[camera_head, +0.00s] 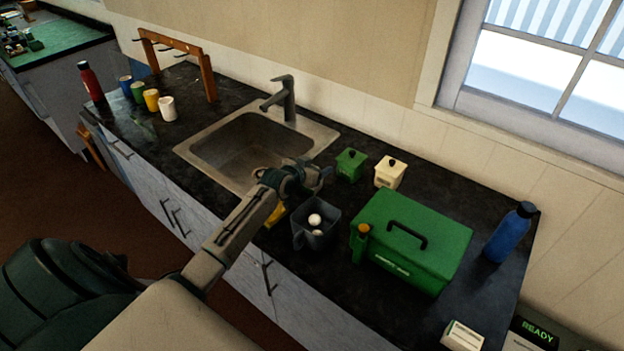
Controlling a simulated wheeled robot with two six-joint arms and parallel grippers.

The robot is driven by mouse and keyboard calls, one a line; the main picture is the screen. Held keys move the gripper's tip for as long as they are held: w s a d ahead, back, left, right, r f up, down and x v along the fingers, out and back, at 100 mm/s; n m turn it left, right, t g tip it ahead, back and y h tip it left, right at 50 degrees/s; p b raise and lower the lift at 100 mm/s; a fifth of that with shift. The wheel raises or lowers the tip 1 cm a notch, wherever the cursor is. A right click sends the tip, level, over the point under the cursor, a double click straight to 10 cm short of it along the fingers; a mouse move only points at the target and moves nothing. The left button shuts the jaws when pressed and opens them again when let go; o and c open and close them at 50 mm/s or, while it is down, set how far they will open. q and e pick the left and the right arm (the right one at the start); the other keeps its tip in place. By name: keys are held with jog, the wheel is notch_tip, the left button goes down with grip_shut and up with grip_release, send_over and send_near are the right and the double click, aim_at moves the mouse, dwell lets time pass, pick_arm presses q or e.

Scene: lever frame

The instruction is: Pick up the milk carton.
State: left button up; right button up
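I cannot make out a clear milk carton in this view. A small white box (463,336) with a printed side sits at the bottom right, partly cut off by the picture edge; I cannot tell what it is. My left gripper (322,177) is over the counter near the sink's front right corner, above a grey bin. Its fingers are small and dark, and I cannot tell whether they are open. My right gripper is not in view.
Cups and a rack (208,75) stand left.

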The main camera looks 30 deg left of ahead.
pick_arm(q)
jog(key=c, duration=0.7)
jog(key=shift+c, duration=0.2)
